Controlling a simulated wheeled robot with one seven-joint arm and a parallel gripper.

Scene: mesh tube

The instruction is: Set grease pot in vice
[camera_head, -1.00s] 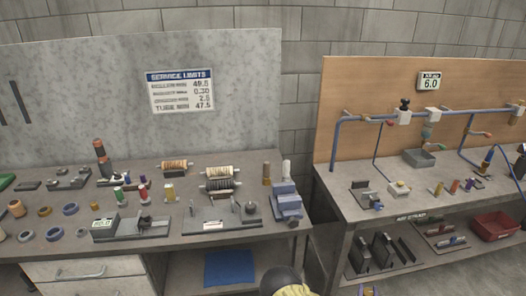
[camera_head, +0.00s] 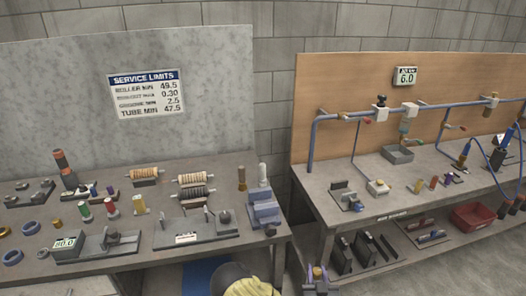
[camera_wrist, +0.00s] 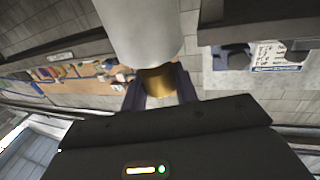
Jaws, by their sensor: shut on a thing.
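My gripper (camera_head: 318,280) is at the bottom edge of the head view, in front of the gap between the benches. Its dark purple fingers also show in the wrist view (camera_wrist: 160,92), shut on a gold-brown piece that I take for the grease pot (camera_wrist: 158,80). A large pale grey cylinder adjoins it above; I cannot tell whether it is part of the pot. In the head view the pot is only a small gold tip. The blue-grey vice (camera_head: 264,210) stands at the right front corner of the left bench, away from my gripper. Its jaw opening is unclear.
A brown cylinder (camera_head: 242,178) and a pale cylinder (camera_head: 262,172) stand behind the vice. A grey plate fixture (camera_head: 190,232) lies to its left. The right bench (camera_head: 325,205) carries blue piping. A yellow and dark rounded object (camera_head: 245,284) shows low in front.

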